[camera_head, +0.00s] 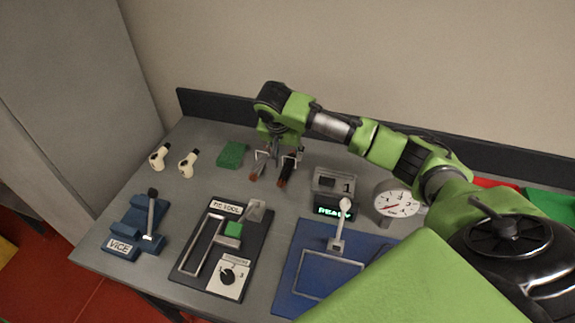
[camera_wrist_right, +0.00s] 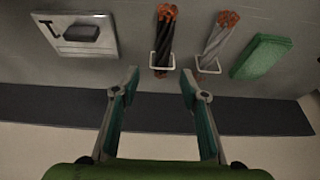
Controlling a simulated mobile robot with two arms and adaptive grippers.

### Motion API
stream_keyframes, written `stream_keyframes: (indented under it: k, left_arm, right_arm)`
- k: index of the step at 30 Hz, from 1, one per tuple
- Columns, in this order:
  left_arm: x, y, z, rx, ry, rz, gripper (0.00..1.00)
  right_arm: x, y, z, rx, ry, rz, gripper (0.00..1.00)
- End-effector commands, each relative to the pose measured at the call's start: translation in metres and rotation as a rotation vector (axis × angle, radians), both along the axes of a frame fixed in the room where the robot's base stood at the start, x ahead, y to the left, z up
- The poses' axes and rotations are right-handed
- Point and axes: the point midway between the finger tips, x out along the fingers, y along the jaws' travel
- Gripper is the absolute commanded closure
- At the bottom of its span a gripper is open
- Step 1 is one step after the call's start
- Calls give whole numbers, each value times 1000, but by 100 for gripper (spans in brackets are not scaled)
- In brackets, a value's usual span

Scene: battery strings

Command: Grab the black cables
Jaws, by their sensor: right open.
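The black cables (camera_wrist_right: 164,42) are a twisted bundle with orange-red ends, passing through a white square bracket. In the head view the black cables (camera_head: 287,172) stand partly hidden beneath my right gripper. A similar grey bundle (camera_wrist_right: 214,44) with orange-red ends stands beside it in its own bracket, and also shows in the head view (camera_head: 258,169). My right gripper (camera_wrist_right: 159,82) is open and empty. In the wrist view its fingertips lie to either side of the black bundle's bracket, short of the cables; height above them is hard to tell. My left gripper is out of view.
A green block (camera_head: 232,154) and two cream handled pieces (camera_head: 188,163) are left of the cables. A grey counter box (camera_head: 334,182) and a round gauge (camera_head: 398,203) are right. A dark back rail (camera_head: 215,108) runs behind. Vice, tool board and blue plate stand in front.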

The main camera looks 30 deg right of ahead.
Motion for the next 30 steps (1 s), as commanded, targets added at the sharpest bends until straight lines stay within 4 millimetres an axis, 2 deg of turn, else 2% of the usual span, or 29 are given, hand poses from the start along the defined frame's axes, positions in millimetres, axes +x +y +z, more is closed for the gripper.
stream_keyframes:
  k: [3, 7, 11, 18, 27, 30]
  left_arm:
    - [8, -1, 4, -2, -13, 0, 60]
    - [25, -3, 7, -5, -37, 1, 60]
    - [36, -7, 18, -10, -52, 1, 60]
    - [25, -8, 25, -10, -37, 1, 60]
    - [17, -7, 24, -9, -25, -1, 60]
    - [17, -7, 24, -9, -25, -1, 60]
  right_arm:
    - [4, -4, -13, 1, 1, 0, 60]
    - [6, -5, -20, 0, 0, 1, 60]
    - [9, -9, -32, 0, 3, 0, 60]
    - [18, -16, -62, 1, 1, 1, 60]
    - [19, -17, -68, 1, -1, 3, 60]
    - [19, -17, -67, 1, -1, 3, 86]
